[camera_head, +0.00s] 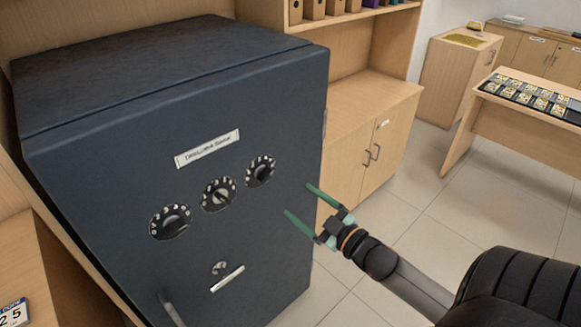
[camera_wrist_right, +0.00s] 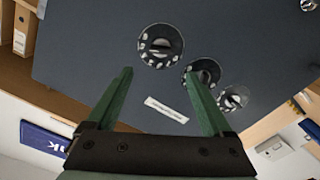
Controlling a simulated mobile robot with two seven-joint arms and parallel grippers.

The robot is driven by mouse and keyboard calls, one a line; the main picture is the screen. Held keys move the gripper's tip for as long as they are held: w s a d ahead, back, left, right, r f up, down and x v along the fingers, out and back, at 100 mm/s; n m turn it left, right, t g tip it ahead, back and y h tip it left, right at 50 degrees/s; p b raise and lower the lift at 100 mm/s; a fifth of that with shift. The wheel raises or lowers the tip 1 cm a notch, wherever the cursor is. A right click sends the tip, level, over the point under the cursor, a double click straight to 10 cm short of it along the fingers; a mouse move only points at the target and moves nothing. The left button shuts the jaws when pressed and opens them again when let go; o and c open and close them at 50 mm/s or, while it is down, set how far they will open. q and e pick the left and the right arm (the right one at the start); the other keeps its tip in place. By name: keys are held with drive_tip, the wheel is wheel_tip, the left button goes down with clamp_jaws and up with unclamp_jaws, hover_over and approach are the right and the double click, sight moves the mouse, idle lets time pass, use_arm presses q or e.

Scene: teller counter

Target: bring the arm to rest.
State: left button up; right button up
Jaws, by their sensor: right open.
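My right gripper (camera_head: 299,205) is open and empty, with its two green fingers spread apart in front of the right part of the dark safe's door. In the right wrist view, the open fingers (camera_wrist_right: 166,105) point toward the safe front (camera_wrist_right: 95,45), with nothing between them but the label farther off. I cannot tell the exact gap to the door. My right arm (camera_head: 415,285) reaches in from the lower right. My left gripper is not in view.
The dark safe (camera_head: 100,165) has three round dials, the middle one (camera_head: 218,195) below a white label (camera_head: 207,149). A handle (camera_head: 172,308) is low on its door. A wooden cabinet (camera_head: 350,155) stands right behind. A table (camera_head: 500,110) holds a dark tray. Tiled floor (camera_head: 440,215) is clear.

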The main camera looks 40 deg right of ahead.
drive_tip(key=s+a+f+m+g, duration=0.2)
drive_tip(key=s+a+f+g, duration=0.2)
drive_tip(key=s+a+f, duration=0.3)
drive_tip(key=s+a+f+m+g, duration=0.3)
drive_tip(key=s+a+f+g, duration=0.2)
drive_tip(key=s+a+f, duration=0.3)
drive_tip(key=a+f, duration=0.4)
drive_tip(key=f, duration=0.2)
drive_tip(key=shift+f+y, duration=0.25)
drive_tip(key=shift+y, duration=0.15)
drive_tip(key=shift+d, duration=0.1)
